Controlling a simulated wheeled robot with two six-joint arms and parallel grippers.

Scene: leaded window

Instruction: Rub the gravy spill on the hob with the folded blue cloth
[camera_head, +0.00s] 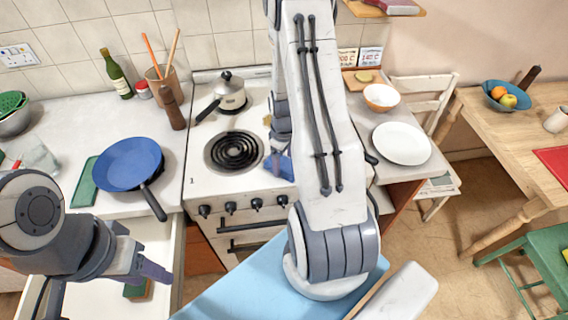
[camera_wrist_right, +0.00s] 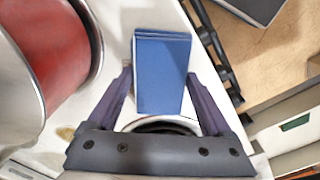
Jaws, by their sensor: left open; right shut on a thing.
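The folded blue cloth (camera_wrist_right: 162,72) is between the two fingers of my right gripper (camera_wrist_right: 160,85), which is shut on it. In the head view the cloth (camera_head: 283,168) shows at the front right of the hob (camera_head: 200,180), mostly behind my right arm. A small brown spill (camera_wrist_right: 66,132) is on the white hob surface at the lower left of the wrist view, apart from the cloth. A brown mark (camera_head: 267,120) also shows beside my arm in the head view. My left gripper (camera_head: 150,272) is open and empty above an open drawer.
A red pot (camera_wrist_right: 42,55) stands close left of my right gripper in the wrist view. A saucepan (camera_head: 230,95) is at the hob's back left; the front-left ring (camera_head: 234,151) is bare. A blue frying pan (camera_head: 128,163) lies on the left counter. The drawer (camera_head: 105,300) is open.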

